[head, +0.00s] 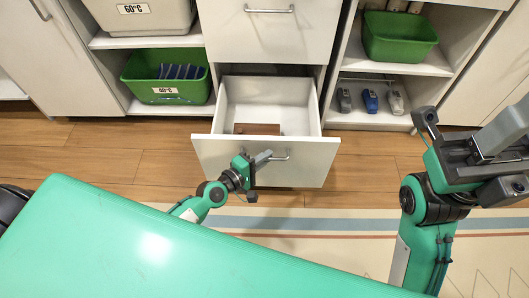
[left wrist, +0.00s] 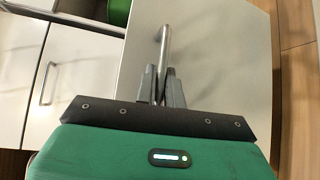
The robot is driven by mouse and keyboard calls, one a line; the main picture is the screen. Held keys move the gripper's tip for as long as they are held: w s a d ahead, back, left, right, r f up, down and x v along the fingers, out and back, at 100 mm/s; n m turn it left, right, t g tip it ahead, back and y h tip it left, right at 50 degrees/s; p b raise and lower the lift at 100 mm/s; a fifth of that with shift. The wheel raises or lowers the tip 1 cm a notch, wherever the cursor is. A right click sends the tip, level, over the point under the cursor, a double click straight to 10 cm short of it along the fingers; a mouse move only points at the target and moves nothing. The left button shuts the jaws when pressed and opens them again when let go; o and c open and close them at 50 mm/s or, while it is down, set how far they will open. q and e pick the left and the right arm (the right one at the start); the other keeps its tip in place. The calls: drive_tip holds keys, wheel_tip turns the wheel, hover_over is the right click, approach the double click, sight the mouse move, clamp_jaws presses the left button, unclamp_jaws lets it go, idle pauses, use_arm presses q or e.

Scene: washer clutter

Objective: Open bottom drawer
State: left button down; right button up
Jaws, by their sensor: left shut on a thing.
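The white bottom drawer (head: 225,158) is pulled out from the cabinet, and its inside shows from above. In the left wrist view, the two fingers (left wrist: 160,85) are close together around the handle bar (left wrist: 163,50). My right gripper (head: 490,150) is raised at the right, away from the drawer; I cannot tell how its fingers stand.
A closed drawer (head: 267,35) is above. Green bins stand on shelves at the left (head: 165,92) and right (head: 398,38). Shoes (head: 370,100) sit on the lower right shelf. Wooden floor (head: 110,160) and a striped rug (head: 330,225) lie in front.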

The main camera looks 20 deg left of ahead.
use_arm(q)
drive_tip(key=c, duration=1.5)
unclamp_jaws()
drive_tip(key=shift+s, duration=0.1)
drive_tip(key=v, duration=1.3)
drive_tip(key=shift+s+a+r, duration=0.1)
drive_tip(key=shift+s+a, duration=0.1)
drive_tip(key=shift+s, duration=0.1)
